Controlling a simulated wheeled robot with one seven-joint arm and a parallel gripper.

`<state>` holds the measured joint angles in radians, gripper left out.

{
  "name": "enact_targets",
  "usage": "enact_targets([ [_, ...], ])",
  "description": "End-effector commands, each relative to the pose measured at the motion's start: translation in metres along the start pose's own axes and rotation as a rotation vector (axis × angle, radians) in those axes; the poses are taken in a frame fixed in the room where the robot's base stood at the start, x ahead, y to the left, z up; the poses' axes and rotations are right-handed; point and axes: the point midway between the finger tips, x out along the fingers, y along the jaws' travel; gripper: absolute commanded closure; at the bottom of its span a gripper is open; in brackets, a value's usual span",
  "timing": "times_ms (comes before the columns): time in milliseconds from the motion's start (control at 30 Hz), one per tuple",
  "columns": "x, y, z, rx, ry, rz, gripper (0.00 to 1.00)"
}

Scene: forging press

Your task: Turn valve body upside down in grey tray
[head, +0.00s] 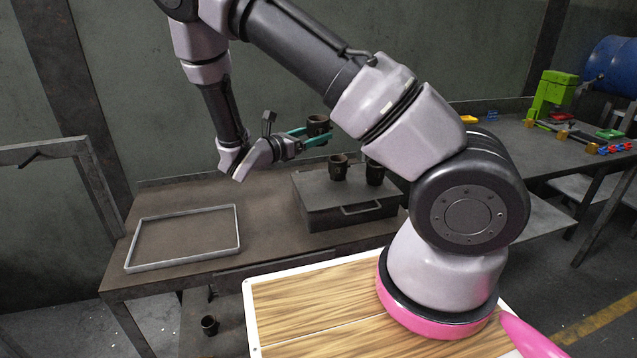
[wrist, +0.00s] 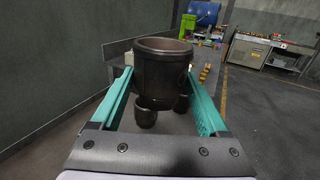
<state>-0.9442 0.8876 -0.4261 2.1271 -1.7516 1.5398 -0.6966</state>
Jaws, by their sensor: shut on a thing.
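My gripper (head: 308,138) is shut on a dark brown, cup-like valve body (head: 318,126) and holds it in the air above the dark metal box. In the wrist view the same valve body (wrist: 162,72) sits between the two teal fingers, its wide rim facing up. The grey tray (head: 185,266) lies flat at the left of the table and looks empty. Two more valve bodies, one on the left (head: 338,168) and one on the right (head: 374,173), stand on top of the box, below the held one. They also show below it in the wrist view, partly hidden.
The dark metal box (head: 345,210) with a front handle stands on the table, right of the tray. Another dark cup-like part (head: 209,325) is below the table. A second table (head: 520,146) with a green machine (head: 552,95) and small coloured parts is at the right.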

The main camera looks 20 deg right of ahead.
Motion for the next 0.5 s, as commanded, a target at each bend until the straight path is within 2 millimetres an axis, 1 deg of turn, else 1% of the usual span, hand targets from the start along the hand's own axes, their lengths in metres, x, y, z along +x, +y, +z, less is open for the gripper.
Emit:
enact_targets([
  [100, -0.0001, -0.0001, 0.0061, 0.001, -0.001, 0.000, 0.76],
  [400, 0.0000, -0.0001, 0.0068, 0.003, -0.001, 0.000, 0.76],
  [500, 0.0000, -0.0001, 0.0067, 0.058, -0.001, 0.000, 0.76],
])
